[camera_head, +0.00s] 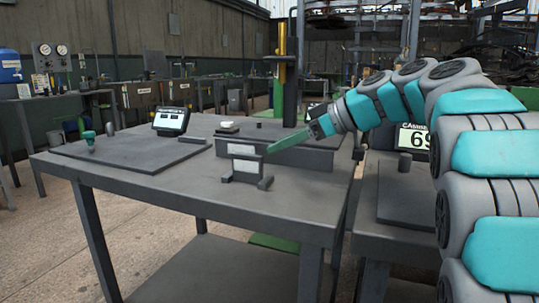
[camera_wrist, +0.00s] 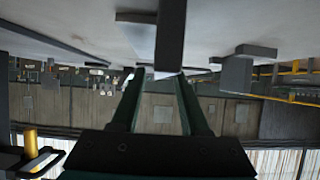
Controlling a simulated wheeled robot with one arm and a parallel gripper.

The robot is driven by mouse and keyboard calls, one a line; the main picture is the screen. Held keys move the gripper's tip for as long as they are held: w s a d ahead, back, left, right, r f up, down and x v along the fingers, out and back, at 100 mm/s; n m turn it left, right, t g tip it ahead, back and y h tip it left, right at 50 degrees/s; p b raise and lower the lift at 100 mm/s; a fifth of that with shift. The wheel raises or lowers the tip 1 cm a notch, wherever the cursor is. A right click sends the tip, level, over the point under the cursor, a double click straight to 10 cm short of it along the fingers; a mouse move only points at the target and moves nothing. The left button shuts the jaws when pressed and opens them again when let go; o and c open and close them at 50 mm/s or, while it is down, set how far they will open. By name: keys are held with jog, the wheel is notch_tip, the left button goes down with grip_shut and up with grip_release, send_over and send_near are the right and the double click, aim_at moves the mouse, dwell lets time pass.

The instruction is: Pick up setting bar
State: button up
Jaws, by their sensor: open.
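My gripper (camera_head: 272,148) reaches in from the right over the table, its green fingers pointing left and slightly down. Its tips are close to a small grey stand (camera_head: 264,183) with a white label plate. In the wrist view, which is upside down, the two fingers (camera_wrist: 160,76) are apart. A dark grey bar-like piece (camera_wrist: 171,35) lies ahead of the tips, its end overlapping the gap between them. I cannot tell whether it touches them, nor surely whether it is the setting bar. No grasp shows.
The grey table (camera_head: 190,190) has free room at the front. A long dark block (camera_head: 305,155) stands behind the gripper. A flat plate (camera_head: 120,152) with a tablet-like display (camera_head: 171,120) and a small green tool (camera_head: 88,137) lies left. Another table (camera_head: 385,237) adjoins at right.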

aim_at(270, 163)
jog(key=shift+x, duration=1.9)
jog(key=shift+w, duration=0.15)
jog(key=shift+c, duration=0.2)
grip_shut()
jog(key=shift+r, duration=0.1)
